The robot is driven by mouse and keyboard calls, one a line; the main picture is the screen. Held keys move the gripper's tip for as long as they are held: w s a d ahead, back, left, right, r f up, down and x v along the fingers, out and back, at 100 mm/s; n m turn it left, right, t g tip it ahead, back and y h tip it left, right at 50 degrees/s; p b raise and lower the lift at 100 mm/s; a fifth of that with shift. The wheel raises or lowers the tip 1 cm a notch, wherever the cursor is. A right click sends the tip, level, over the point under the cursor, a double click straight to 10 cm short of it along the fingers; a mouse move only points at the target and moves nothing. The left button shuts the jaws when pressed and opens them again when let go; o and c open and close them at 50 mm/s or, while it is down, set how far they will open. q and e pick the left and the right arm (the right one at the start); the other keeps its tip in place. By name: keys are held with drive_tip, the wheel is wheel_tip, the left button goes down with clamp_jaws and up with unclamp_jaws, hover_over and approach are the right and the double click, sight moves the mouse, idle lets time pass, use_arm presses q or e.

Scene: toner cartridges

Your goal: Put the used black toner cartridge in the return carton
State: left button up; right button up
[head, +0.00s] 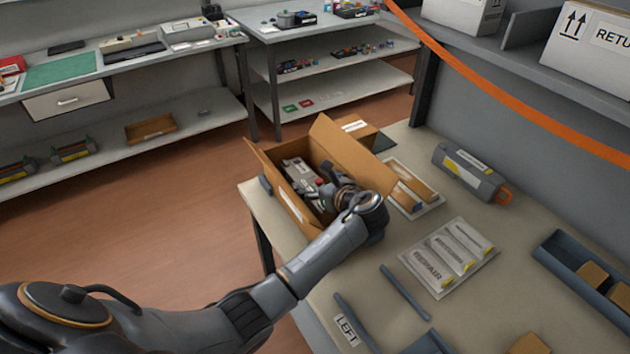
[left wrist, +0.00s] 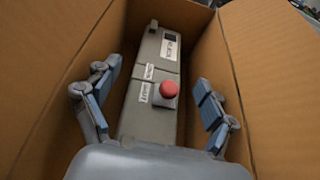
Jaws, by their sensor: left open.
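An open cardboard carton (head: 290,203) stands on the near left corner of the bench, flaps up. Inside it lies a long grey unit with pale labels and a red knob (head: 297,172); the left wrist view shows it better (left wrist: 152,110). The labels are too small to read, so I cannot tell whether it is the used black toner cartridge. My left gripper (head: 328,188) reaches into the carton. Its open fingers (left wrist: 156,82) stand apart on either side of the unit, with gaps showing. A dark grey cartridge with an orange handle (head: 468,176) lies on the bench near the wall.
A white card with several labelled strips (head: 448,257) lies mid-bench. A blue-grey tray (head: 548,246) with brown boxes is at right. A holder marked LEFT (head: 352,322) is in front. An orange strap (head: 520,105) crosses the upper right. Boxes stand on the shelf above.

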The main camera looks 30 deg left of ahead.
use_arm(q)
drive_tip(key=shift+r, duration=0.3)
drive_tip(key=v, duration=1.2)
drive_tip(key=shift+r+b, duration=0.25)
drive_tip(key=shift+b, duration=0.15)
drive_tip(key=shift+w, duration=0.1)
